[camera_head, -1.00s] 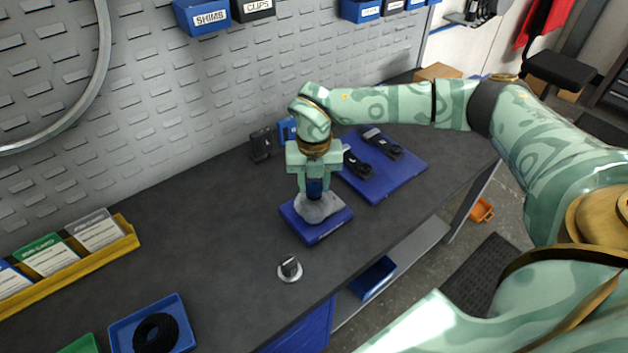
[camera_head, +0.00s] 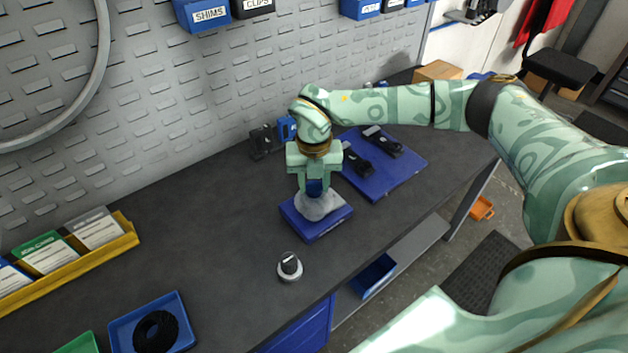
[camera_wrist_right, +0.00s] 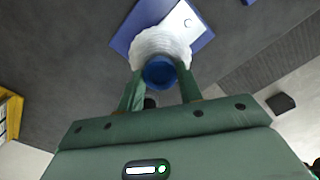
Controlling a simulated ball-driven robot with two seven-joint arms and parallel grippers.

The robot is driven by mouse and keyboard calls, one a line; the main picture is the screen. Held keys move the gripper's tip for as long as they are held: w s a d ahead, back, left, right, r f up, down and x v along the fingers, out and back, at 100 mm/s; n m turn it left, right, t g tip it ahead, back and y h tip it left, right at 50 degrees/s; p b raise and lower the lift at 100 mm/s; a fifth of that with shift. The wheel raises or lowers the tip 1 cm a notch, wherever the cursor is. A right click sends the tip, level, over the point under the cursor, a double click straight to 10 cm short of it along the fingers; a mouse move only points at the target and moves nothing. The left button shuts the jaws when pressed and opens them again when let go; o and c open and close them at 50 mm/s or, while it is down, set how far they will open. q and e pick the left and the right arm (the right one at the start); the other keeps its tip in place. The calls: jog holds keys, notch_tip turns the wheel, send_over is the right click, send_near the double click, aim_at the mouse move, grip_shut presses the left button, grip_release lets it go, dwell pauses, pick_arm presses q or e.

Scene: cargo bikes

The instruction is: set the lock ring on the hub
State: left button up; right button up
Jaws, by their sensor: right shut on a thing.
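My right gripper (camera_head: 315,185) is shut on the blue upper part of a thing with a pale, lumpy lower part (camera_head: 318,207). That thing stands over a small blue block or tray (camera_head: 328,226). In the right wrist view its round blue top (camera_wrist_right: 159,72) sits between the fingers (camera_wrist_right: 160,92), above the whitish body (camera_wrist_right: 161,42). A small dark upright piece on a silvery round base (camera_head: 290,268) stands alone on the bench, perhaps the hub. I cannot clearly make out the lock ring. My left gripper is not in view.
A blue bin with a black ring-shaped item (camera_head: 155,331) is at front left, near a yellow card rack (camera_head: 70,262). A blue mat with black parts (camera_head: 400,172) lies behind right. Dark bench is clear left of the gripper.

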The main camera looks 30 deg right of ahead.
jog(key=o, duration=1)
jog(key=shift+o, duration=0.2)
notch_tip(320, 180, up, 16)
jog(key=p, duration=0.2)
